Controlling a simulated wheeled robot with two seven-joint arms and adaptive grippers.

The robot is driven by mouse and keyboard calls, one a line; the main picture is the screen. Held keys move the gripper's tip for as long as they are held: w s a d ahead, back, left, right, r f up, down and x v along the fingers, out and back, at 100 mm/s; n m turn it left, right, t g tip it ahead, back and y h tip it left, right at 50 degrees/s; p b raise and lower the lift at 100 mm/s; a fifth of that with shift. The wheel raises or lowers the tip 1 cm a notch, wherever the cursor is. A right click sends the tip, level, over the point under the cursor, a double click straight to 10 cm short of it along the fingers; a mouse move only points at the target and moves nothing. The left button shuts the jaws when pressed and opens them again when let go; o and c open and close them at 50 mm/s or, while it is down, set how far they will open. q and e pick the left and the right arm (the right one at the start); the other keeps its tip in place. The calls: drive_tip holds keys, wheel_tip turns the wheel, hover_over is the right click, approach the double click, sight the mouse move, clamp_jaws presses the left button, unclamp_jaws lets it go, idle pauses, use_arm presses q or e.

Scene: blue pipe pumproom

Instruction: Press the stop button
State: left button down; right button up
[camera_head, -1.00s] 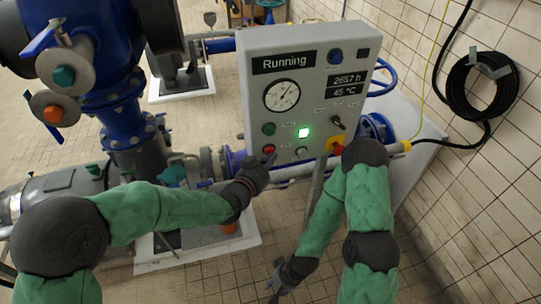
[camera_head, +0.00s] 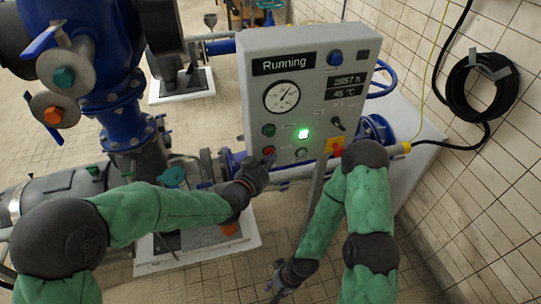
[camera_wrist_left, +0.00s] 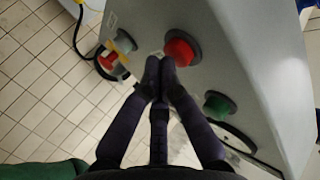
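The grey control panel (camera_head: 300,95) shows "Running" on its display (camera_head: 284,63). The red button (camera_head: 268,150) sits low on the panel's left side, below a green button (camera_head: 269,130). In the left wrist view, the red button (camera_wrist_left: 181,49) is just beyond my fingertips, with the green button (camera_wrist_left: 218,105) to the lower right. My left gripper (camera_head: 270,160) has its fingers together (camera_wrist_left: 160,72) and empty, close to the red button; I cannot tell whether they touch. My right gripper (camera_head: 276,281) hangs low, away from the panel; its finger opening is unclear.
A lit green lamp (camera_head: 304,133), a black selector (camera_head: 338,124) and a red knob on a yellow plate (camera_head: 336,147) share the panel. Blue pump pipework (camera_head: 105,75) stands left. A tiled wall with a coiled black hose (camera_head: 480,85) is right.

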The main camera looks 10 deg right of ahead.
use_arm(q)
drive_tip(key=shift+w, duration=0.1)
idle(0.4)
drive_tip(key=shift+w+b, duration=0.35)
drive_tip(key=shift+b, duration=0.1)
drive_tip(key=shift+s+b, duration=0.35)
drive_tip(key=shift+s, duration=0.1)
drive_tip(key=s+b, duration=0.1)
drive_tip(key=s, duration=0.5)
idle(0.6)
